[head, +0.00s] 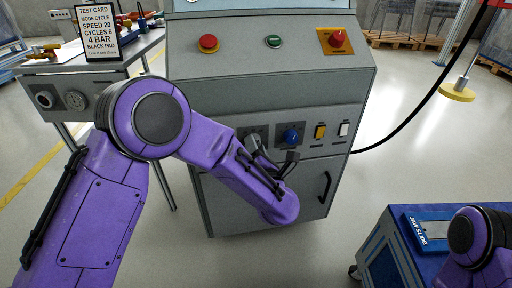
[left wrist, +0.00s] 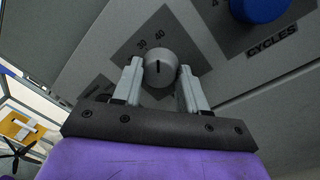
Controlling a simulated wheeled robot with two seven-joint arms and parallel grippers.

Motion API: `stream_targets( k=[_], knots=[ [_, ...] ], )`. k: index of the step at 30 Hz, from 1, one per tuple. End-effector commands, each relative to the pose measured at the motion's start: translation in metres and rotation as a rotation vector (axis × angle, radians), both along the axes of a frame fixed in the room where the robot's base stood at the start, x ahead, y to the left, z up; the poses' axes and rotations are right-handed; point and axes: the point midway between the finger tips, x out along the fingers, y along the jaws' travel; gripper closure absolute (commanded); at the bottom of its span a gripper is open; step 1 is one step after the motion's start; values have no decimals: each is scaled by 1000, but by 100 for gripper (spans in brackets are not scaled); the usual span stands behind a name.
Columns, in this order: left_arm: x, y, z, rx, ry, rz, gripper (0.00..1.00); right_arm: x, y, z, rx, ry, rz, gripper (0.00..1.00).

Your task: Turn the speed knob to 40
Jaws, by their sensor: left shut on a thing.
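The speed knob (left wrist: 160,68) is a round light-grey knob on a dark square plate on the machine's front. In the left wrist view the printed 30 and 40 show beyond it, and its dark pointer line stands nearly upright, roughly toward the 40. My left gripper (left wrist: 160,84) has one finger on each side of the knob and is shut on it. In the head view my left gripper (head: 271,154) is at the grey front panel, left of and below the blue knob, and partly covers the speed knob. My right gripper is out of view.
The blue cycles knob (head: 291,136) sits close to the right, followed by a yellow switch (head: 320,132) and a white switch (head: 343,129). Red button (head: 208,43) and red rotary switch (head: 337,38) are above. A test card (head: 96,32) reads SPEED 20. A blue cart (head: 388,250) stands lower right.

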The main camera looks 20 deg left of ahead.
Motion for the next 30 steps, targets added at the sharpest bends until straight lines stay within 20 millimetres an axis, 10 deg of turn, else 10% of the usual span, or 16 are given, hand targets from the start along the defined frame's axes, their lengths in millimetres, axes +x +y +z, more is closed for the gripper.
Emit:
stream_targets(
  k=[5,6,8,19,30],
  knots=[
    [-1,0,-1,1,3,1,88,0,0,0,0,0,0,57],
    [-1,0,-1,1,3,1,51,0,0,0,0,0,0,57],
    [-1,0,-1,1,3,1,33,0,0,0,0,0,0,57],
    [-6,-5,0,0,2,-3,33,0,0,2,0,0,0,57],
    [-75,-47,-4,3,3,-2,33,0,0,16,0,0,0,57]
  ],
)
